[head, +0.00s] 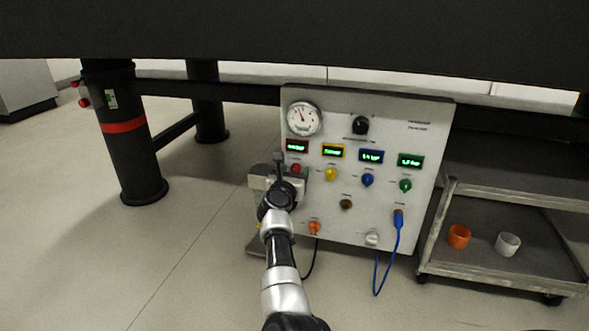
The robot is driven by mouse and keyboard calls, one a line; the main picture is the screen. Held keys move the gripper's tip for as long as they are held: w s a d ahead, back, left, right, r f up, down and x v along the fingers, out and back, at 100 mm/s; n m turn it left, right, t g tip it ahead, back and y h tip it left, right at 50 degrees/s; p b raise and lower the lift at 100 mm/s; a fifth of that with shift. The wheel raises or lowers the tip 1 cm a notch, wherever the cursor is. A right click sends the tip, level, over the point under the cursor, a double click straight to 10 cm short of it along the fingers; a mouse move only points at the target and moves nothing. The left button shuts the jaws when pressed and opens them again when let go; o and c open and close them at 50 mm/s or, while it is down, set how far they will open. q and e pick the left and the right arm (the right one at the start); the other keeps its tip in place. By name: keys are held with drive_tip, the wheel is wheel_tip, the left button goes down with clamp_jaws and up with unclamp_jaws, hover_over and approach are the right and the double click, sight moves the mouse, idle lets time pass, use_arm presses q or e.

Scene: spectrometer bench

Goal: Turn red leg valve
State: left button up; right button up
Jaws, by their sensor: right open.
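A grey control panel (325,232) stands upright under the dark table. It carries a small red valve knob (296,169) below a red-framed display (297,146). Yellow (331,174), blue (367,180) and green (405,186) knobs sit in the same row to its right. My right gripper (279,165) is open, just left of the red knob and in front of the panel's left edge. I cannot tell whether it touches the knob. Its jaws are small and partly hidden by my wrist. My left gripper is not in view.
A black table leg (128,158) with a red band (123,126) stands at left, with small red knobs (82,102) on its side. A metal cart (480,268) at right holds orange (459,236) and white (507,244) cups. A blue cable (387,262) hangs from the panel. Floor at left is clear.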

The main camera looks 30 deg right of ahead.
drive_tip(key=shift+c, duration=0.8)
drive_tip(key=shift+s, duration=0.1)
drive_tip(key=c, duration=0.8)
drive_tip(key=shift+r, duration=0.1)
